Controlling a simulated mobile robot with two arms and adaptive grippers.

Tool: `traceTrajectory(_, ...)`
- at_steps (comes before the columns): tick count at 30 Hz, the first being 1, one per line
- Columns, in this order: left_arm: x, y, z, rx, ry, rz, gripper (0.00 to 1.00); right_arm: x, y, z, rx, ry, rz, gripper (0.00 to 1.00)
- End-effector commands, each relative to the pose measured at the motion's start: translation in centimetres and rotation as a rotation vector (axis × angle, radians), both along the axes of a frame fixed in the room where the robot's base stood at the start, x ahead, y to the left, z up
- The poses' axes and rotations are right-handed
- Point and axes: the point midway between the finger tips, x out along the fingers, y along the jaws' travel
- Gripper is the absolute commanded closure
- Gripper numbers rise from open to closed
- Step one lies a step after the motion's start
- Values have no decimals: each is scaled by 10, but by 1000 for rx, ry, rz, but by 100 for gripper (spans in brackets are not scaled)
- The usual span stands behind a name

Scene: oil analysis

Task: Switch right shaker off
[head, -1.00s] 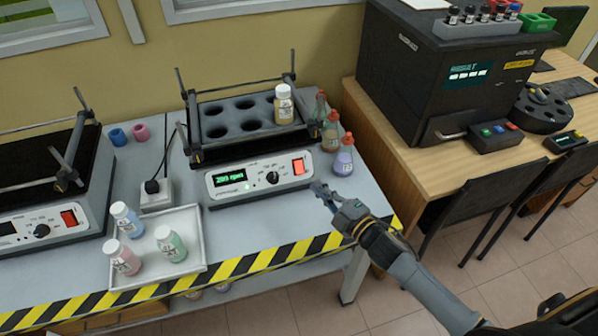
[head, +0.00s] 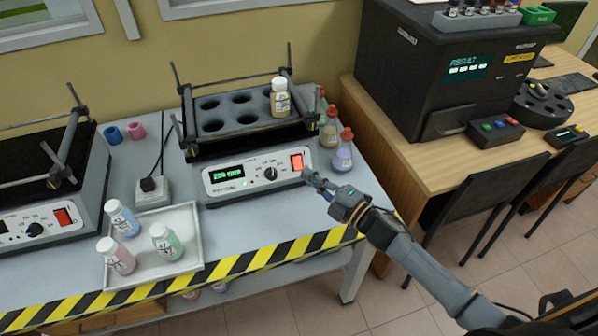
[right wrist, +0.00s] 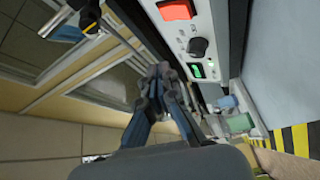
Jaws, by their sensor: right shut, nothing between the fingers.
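The right shaker (head: 258,178) stands on the grey bench, with a lit green display (head: 226,173), a round knob (head: 270,174) and a glowing red rocker switch (head: 297,162) on its white front panel. One bottle with yellowish contents (head: 280,98) sits in its rack. My right gripper (head: 308,177) is shut and empty, just in front of and slightly below the red switch; I cannot tell if it touches the panel. In the right wrist view the switch (right wrist: 176,10) is at the top, above the fingertips (right wrist: 160,72). My left gripper is not in view.
The left shaker (head: 62,215) stands at the left. A white tray (head: 190,268) with three bottles lies at the front. Several red-capped flasks (head: 342,152) stand close to the right shaker's right side. A striped edge (head: 245,262) borders the bench.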

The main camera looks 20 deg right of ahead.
Motion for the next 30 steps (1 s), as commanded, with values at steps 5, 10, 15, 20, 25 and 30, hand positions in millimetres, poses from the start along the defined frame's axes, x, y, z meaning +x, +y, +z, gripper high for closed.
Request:
traceTrajectory(5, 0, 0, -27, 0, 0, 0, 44, 23, 0, -21, 0, -1, 0, 100)
traceTrajectory(10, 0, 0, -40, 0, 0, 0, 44, 38, 1, -30, 1, -1, 0, 100)
traceTrajectory(15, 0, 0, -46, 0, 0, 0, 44, 46, 1, -34, 1, 1, 0, 100)
traceTrajectory(20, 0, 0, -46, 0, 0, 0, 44, 48, 2, -33, 1, 1, 0, 100)
traceTrajectory(25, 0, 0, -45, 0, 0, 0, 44, 48, 2, -33, 1, 1, 0, 100)
traceTrajectory(30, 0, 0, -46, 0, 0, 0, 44, 48, 2, -33, 1, 1, 0, 100)
